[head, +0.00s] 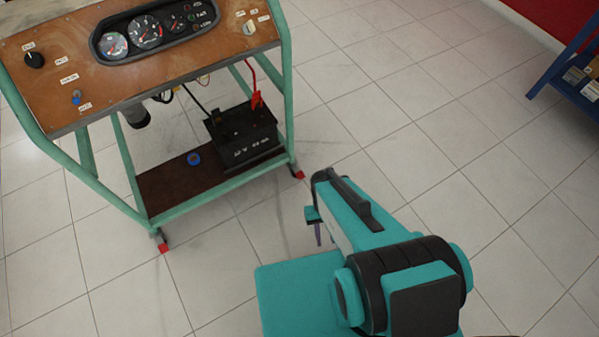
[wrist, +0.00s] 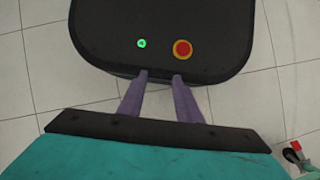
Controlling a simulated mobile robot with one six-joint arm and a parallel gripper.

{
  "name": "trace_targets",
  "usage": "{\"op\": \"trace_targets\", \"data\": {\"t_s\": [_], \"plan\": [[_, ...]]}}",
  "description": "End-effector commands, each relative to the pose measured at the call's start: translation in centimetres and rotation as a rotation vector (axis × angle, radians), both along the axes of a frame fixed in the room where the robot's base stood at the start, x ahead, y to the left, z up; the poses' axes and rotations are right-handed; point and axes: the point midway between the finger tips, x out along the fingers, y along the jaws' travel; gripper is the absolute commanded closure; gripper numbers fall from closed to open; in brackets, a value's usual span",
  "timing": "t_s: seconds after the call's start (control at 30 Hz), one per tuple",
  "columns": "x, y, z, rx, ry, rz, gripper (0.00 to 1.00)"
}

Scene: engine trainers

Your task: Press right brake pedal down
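No brake pedal shows in either view. My gripper (head: 318,236) hangs low at the end of my teal arm in the head view, just right of the wheeled engine trainer stand. It is partly hidden by the arm. In the wrist view my gripper (wrist: 160,77) shows two purple fingers with a clear gap between them. It is open and nothing is between the fingers. The trainer stand (head: 120,158) has a green frame and a tilted wooden panel (head: 150,72) with a gauge cluster (head: 155,30), a black knob and a switch.
A black battery (head: 242,135) with a red clamp (head: 256,98) sits on the stand's lower shelf (head: 175,193), beside a small blue round thing. A blue rack (head: 565,68) stands at the far right. Tiled floor (head: 440,130) between is clear.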

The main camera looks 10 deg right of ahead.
Motion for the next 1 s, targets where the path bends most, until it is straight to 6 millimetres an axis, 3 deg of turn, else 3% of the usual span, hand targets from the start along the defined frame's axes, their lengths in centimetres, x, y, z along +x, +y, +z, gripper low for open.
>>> {"op": "trace_targets", "data": {"t_s": [0.07,0.2,0.47,1.0], "plan": [[0.0,0.0,0.0,0.000,0.000,0.000,0.69],[0.2,0.0,-0.2,0.000,-0.002,0.001,0.48],[2.9,0.0,-2.3,0.009,-0.031,0.017,0.48],[16.4,0.0,-8.9,0.045,-0.180,0.112,0.48]]}}
